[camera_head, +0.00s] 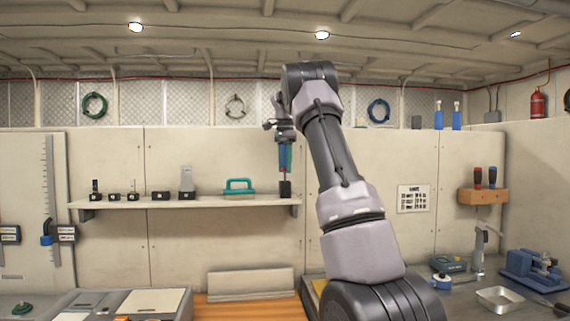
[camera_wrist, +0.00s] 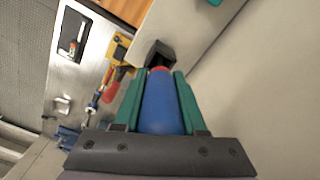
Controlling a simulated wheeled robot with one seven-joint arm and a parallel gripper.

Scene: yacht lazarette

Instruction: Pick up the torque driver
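The torque driver has a blue handle (camera_wrist: 161,105) with a red collar. It stands upright over a small black block (camera_head: 285,188) at the right end of the wall shelf, where its thin shaft goes down to the block. My gripper (camera_head: 285,160) points down from above, with a green finger on each side of the handle. In the wrist view my gripper (camera_wrist: 160,78) appears shut on the handle, with the fingers close against it. The black block also shows beyond the collar in the wrist view (camera_wrist: 158,50). The shaft is mostly hidden there.
The shelf (camera_head: 230,203) also bears a teal-handled tool (camera_head: 239,186) and several small black-based items to the left. A metal tray (camera_head: 499,298) and a blue vise (camera_head: 535,270) stand on the bench.

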